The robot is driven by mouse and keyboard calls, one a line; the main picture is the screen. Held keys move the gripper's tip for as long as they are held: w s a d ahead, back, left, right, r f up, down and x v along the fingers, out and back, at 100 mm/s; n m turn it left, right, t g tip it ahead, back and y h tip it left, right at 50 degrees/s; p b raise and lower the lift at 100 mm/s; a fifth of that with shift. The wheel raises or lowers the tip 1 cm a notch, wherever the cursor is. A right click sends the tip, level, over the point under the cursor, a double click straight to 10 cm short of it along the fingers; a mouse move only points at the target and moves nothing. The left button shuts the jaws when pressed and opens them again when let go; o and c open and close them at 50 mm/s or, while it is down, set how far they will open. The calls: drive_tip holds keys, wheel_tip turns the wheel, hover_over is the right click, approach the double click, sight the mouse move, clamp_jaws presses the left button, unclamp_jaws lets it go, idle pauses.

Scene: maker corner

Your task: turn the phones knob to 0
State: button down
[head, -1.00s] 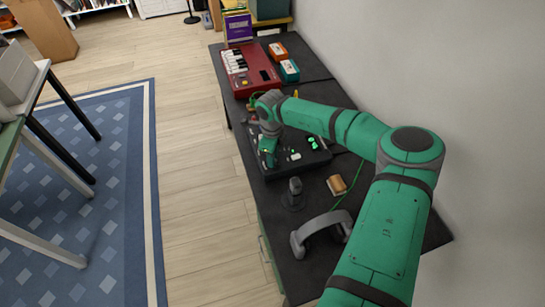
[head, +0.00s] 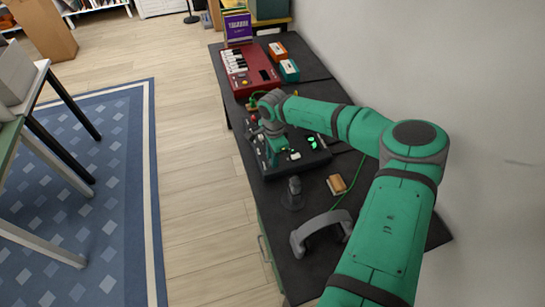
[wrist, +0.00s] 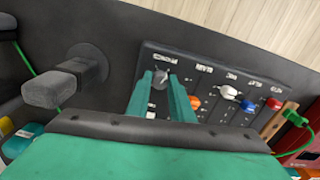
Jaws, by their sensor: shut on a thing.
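The control box (head: 318,160) is a dark panel on the bench, and it also shows in the wrist view (wrist: 213,82). It carries a row of knobs with white labels. The grey phones knob (wrist: 160,79) is at the left end of that row in the wrist view, below a label too blurred to read surely. My gripper (wrist: 160,84) is shut on this knob, with one green finger on each side. In the head view my gripper (head: 275,152) is over the box's left part and hides the knob. The knob's exact setting cannot be read.
Orange (wrist: 192,102), white (wrist: 229,92), blue (wrist: 248,105) and red (wrist: 274,103) knobs stand beside my fingers. A grey post (head: 293,193) and a grey arched object (head: 320,232) stand nearer. A red keyboard (head: 238,84) lies beyond the box. A wall is at right.

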drive_tip(key=shift+d, duration=0.15)
idle(0.4)
drive_tip(key=c, duration=1.6)
unclamp_jaws()
drive_tip(key=shift+o, duration=0.2)
wheel_tip(320, 180, up, 11)
drive_tip(key=shift+s, duration=0.2)
